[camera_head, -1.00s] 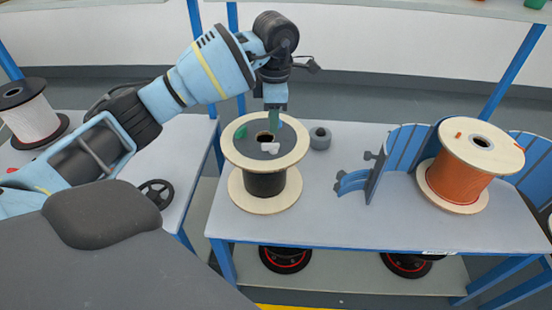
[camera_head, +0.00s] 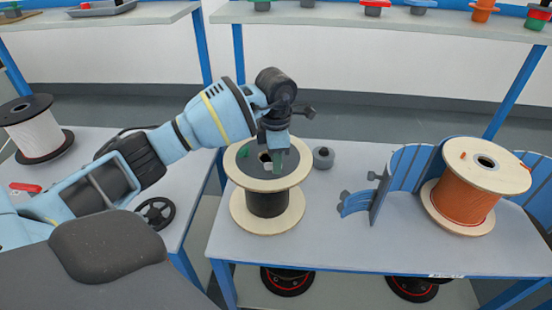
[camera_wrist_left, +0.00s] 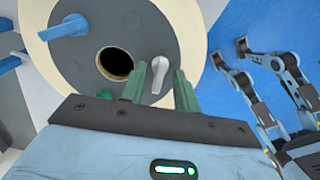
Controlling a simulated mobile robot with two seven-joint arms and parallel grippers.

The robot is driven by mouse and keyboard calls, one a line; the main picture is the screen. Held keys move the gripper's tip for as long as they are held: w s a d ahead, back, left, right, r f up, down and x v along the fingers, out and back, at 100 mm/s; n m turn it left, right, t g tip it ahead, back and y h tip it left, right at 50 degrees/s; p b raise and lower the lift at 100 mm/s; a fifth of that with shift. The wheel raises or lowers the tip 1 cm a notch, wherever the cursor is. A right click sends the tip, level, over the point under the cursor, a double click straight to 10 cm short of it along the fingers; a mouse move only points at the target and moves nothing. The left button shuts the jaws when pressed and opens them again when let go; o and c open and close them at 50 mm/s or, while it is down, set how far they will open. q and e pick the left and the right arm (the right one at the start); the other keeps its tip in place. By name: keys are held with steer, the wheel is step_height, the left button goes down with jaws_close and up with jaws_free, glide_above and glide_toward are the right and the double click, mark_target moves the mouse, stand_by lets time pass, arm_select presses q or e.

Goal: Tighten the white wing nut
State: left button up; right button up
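The white wing nut (camera_wrist_left: 158,73) sits on the dark grey hub plate (camera_wrist_left: 85,72) of a spool, beside its round centre hole. In the wrist view its wing lies between the two green fingers of my left gripper (camera_wrist_left: 162,83), which stand apart with a gap on both sides. In the head view my left gripper (camera_head: 277,160) points down at the top of the black-wound spool (camera_head: 266,203), and the white wing nut (camera_head: 267,166) is partly hidden by the fingers. A blue wing nut (camera_wrist_left: 66,27) and a mostly hidden green wing nut (camera_wrist_left: 105,95) are on the same plate. My right gripper is not in view.
The spool stands on the left part of a grey table (camera_head: 345,240). A small grey cylinder (camera_head: 323,158) is just right of it. A blue slatted holder (camera_head: 412,170) and an orange spool (camera_head: 466,200) stand further right. The front middle is clear.

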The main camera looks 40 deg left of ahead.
arm_select(q)
steer(key=shift+f, duration=0.1)
jaws_close()
steer(key=shift+m, duration=0.7)
jaws_free()
steer(key=shift+r, duration=3.95)
